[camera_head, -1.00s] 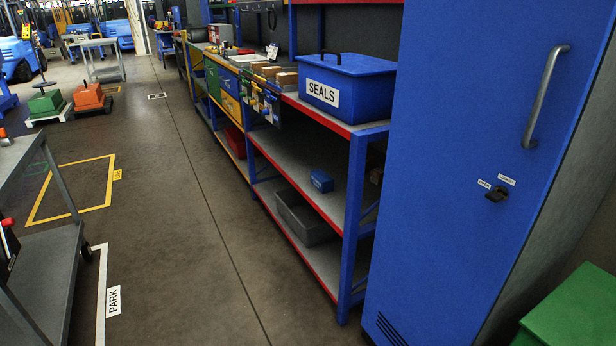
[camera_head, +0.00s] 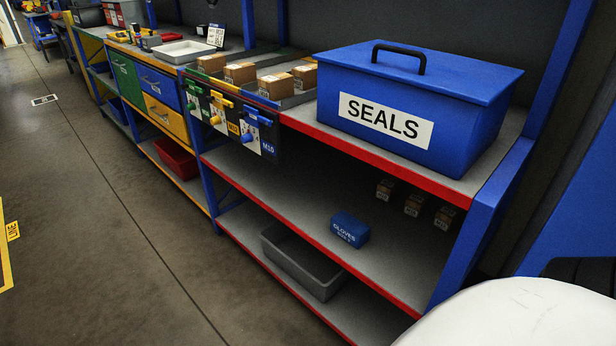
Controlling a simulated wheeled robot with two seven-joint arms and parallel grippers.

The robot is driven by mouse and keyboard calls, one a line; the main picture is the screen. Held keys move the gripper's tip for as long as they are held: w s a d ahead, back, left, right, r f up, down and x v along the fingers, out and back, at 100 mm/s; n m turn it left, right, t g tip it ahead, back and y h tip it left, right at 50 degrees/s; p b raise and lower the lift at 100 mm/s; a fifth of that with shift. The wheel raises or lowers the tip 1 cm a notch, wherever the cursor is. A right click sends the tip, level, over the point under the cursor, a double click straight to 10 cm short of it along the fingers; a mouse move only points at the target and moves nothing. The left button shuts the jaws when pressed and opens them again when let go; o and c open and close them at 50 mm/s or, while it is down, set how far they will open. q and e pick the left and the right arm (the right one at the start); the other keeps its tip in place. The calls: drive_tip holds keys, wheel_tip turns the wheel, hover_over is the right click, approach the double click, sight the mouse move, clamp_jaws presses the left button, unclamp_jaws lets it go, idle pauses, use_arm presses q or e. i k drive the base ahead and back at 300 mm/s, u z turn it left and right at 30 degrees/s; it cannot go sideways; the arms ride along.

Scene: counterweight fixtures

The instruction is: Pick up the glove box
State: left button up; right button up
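The glove box (camera_head: 350,230) is a small blue box with white lettering that reads GLOVES. It sits on the middle shelf (camera_head: 290,205) of the blue rack, near the shelf's red front edge. Nothing touches it that I can see. Neither of my grippers shows in the head view.
A large blue box (camera_head: 420,100) labelled SEALS, with a black handle, stands on the top shelf above. Small brown cartons (camera_head: 413,205) sit deeper on the middle shelf. A grey bin (camera_head: 305,262) is on the bottom shelf. A blue post (camera_head: 480,235) bounds the rack at right.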

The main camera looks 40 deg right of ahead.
sight(352, 230)
drive_tip(key=i, duration=2.45)
drive_tip(key=z, duration=2.5)
